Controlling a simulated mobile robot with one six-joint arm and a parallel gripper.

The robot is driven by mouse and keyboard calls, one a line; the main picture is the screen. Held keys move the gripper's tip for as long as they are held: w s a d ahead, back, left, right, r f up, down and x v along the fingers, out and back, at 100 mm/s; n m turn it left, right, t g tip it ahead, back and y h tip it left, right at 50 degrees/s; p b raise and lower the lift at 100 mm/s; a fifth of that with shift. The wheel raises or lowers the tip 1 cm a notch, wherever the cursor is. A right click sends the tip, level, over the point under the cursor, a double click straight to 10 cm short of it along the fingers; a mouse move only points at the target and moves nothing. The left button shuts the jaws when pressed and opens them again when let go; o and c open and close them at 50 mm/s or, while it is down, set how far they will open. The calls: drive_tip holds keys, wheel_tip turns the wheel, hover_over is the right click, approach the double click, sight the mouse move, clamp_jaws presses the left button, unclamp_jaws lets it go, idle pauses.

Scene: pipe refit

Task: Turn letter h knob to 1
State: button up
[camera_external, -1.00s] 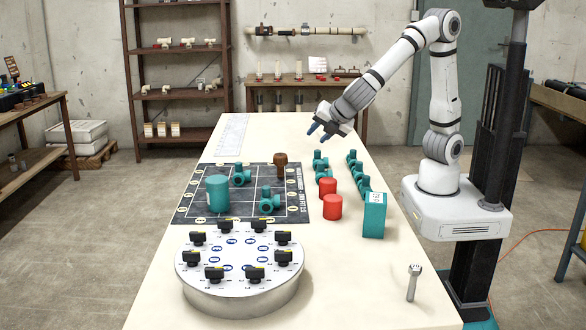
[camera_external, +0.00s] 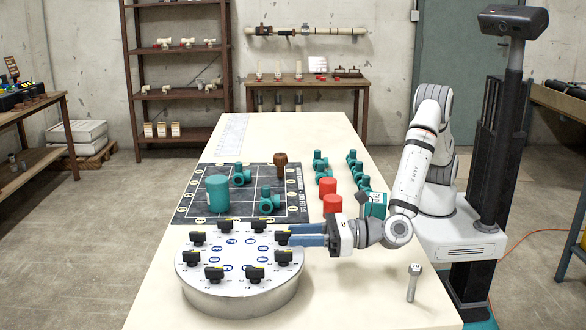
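A round white dial plate (camera_external: 240,285) stands on the near part of the table, with several black knobs in a ring on top and blue labels inside the ring. The letters are too small to read, so I cannot tell which knob is h. My gripper (camera_external: 289,234) reaches in level from the right. Its blue fingers point left at the knob on the plate's right-rear side (camera_external: 281,238), with the tips at or beside it. The fingers partly cover that knob. I cannot tell whether they touch or grip it.
Red cylinders (camera_external: 328,188) and a teal block (camera_external: 377,205) stand just behind my arm. Teal fittings (camera_external: 320,160) stand farther back. A dark grid mat (camera_external: 240,180) with teal parts and a brown piece (camera_external: 280,165) lies behind the plate. A grey bolt-like piece (camera_external: 413,283) stands at the near right.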

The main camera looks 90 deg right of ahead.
sight(283, 231)
drive_tip(key=w, duration=0.4)
drive_tip(key=shift+w, duration=0.1)
drive_tip(key=shift+c, duration=0.4)
clamp_jaws()
